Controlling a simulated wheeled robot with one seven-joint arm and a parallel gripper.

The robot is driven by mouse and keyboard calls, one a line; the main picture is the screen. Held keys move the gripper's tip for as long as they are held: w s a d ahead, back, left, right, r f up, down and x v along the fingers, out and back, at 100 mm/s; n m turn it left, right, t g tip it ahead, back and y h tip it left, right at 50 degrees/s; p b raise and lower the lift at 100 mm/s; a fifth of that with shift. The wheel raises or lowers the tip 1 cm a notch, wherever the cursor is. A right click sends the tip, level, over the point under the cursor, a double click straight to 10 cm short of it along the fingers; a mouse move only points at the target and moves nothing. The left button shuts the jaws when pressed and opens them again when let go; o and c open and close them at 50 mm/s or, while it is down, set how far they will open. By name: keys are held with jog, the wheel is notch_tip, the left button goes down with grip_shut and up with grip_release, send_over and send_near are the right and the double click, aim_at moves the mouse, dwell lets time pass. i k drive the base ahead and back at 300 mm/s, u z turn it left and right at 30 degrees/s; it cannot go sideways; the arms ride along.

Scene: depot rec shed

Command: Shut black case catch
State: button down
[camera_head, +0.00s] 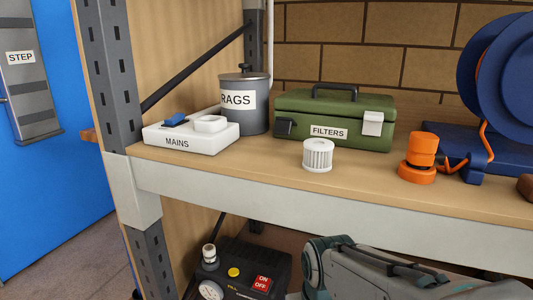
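A green case (300,105) with a black carry handle (335,91) and a FILTERS label stands on the wooden shelf, its lid down. No black case is in view. A dark catch (283,127) is on the left of the case front. It is small and dark against the green, and I cannot tell whether it is open or shut. A white catch (373,122) is on the right of the front. My gripper is not in view.
A white MAINS box (190,139) and grey RAGS tin (257,110) stand left of the case. A white filter (318,155) stands in front, an orange object (417,172) and blue reel (505,75) to the right. A grey post (116,85) rises at left.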

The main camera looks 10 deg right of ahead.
aim_at(282, 125)
jog(key=u, duration=0.55)
jog(key=k, duration=1.3)
jog(key=i, duration=0.8)
jog(key=z, duration=0.35)
